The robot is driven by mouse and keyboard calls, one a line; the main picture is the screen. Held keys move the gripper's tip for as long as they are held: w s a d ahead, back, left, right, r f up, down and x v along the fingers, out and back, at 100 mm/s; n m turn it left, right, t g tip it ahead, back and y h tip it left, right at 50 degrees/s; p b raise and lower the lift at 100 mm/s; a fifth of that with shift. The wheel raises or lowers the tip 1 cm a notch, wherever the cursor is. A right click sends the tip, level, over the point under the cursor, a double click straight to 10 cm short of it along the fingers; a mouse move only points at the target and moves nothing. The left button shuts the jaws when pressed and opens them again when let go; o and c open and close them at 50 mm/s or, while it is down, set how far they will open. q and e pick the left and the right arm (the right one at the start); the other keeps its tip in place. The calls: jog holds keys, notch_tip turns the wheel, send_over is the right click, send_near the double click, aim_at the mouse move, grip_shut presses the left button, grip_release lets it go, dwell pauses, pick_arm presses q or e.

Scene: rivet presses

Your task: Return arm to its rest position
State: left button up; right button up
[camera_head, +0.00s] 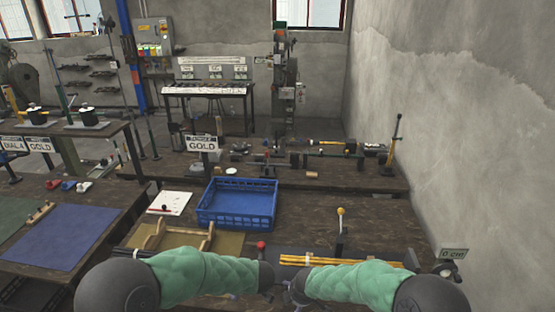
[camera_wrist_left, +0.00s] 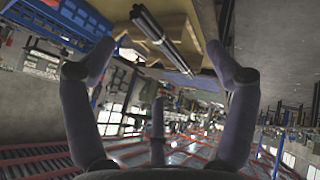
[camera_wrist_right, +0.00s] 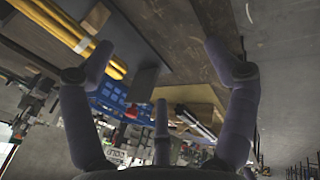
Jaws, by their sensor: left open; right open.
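My left arm (camera_head: 205,277) and right arm (camera_head: 350,284), both with green sleeves, reach in from the lower corners of the head view. Their dark wrist ends come close together at the bottom middle. The grippers are mostly hidden there. In the left wrist view my left gripper (camera_wrist_left: 160,50) has its fingers wide apart with nothing held. Dark rods (camera_wrist_left: 160,38) on a tan surface show beyond and between its tips. In the right wrist view my right gripper (camera_wrist_right: 158,49) is also spread and empty. Yellow rods (camera_wrist_right: 75,38) lie beyond its left finger.
A yellow-knobbed lever (camera_head: 340,220) and a red-knobbed lever (camera_head: 261,246) stand up near the arms. A concrete wall (camera_head: 445,150) bounds the right side.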

pick_arm(q)
jog(key=s+a+f+m+h+b, duration=0.15)
jog(key=s+f+m, duration=0.25)
jog(key=f, duration=0.6)
jog(key=s+f+m+h+b, duration=0.2)
jog(key=s+f+m, duration=0.25)
jog(key=f, duration=0.55)
jog(key=s+d+f+m+g+h, duration=0.1)
jog(key=s+f+m+g, duration=0.1)
jog(key=s, duration=0.4)
jog(key=s+d+f+m+g+h+b, duration=0.1)
jog(key=s+d+f+m+g+h, duration=0.1)
jog(key=s+f, duration=0.3)
jog(key=s+d+f+m+g+h+b, duration=0.1)
jog(key=s+f+m+g+h, duration=0.1)
jog(key=s, duration=0.6)
jog(key=shift+s+d+f+m, duration=0.3)
jog(key=shift+s+f+m, duration=0.15)
jog(key=shift+f, duration=0.2)
pick_arm(e)
jog(key=s+d+f+m+g+y, duration=0.1)
jog(key=s+f+m+g, duration=0.1)
jog(key=s+f+m, duration=0.7)
jog(key=s+d+f+m+g+y, duration=0.2)
jog(key=s+f+m, duration=0.8)
jog(key=s, duration=0.8)
notch_tip(320, 180, down, 3)
jog(key=shift+s+r, duration=0.1)
jog(key=shift+s, duration=0.3)
